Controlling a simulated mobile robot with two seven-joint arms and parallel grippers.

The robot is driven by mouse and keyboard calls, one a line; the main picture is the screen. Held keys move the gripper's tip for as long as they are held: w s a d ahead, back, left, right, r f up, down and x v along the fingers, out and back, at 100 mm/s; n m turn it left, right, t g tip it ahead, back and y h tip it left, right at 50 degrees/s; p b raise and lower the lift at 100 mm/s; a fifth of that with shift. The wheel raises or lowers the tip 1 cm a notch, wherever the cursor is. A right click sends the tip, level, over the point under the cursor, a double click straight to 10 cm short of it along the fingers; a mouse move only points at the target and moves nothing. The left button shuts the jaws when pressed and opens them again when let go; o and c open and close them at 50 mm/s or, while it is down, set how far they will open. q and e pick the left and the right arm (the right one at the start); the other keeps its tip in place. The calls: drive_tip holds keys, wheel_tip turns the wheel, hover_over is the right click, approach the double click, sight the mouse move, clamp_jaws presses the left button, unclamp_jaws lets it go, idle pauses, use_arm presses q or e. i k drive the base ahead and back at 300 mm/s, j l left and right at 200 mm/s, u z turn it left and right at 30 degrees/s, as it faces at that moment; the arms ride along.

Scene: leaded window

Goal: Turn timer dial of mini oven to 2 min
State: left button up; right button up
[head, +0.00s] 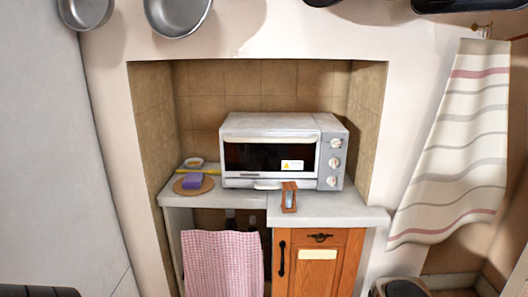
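The mini oven (270,124) is a white and grey box on the counter inside a tiled alcove, at the middle of the head view. Its dark glass door (255,157) is shut and bears a small yellow and white label. Three round dials sit in a column on the right side of its front: a top dial (336,142), a middle dial (334,162) and a bottom dial (332,181). Their markings are too small to read, so I cannot tell which is the timer or where it points. Neither gripper is in view.
A small wooden-framed hourglass (289,197) stands in front of the oven. A purple sponge (192,181) on a round board is at the left. A checked towel (222,262) and a wooden cabinet (335,266) are below. A striped towel (455,150) hangs at right; pans hang above.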

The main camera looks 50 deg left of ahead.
sight(331, 180)
drive_tip(key=u, duration=1.4)
drive_tip(key=i+l, duration=0.1)
drive_tip(key=i, duration=0.75)
drive_tip(key=l+z, duration=0.05)
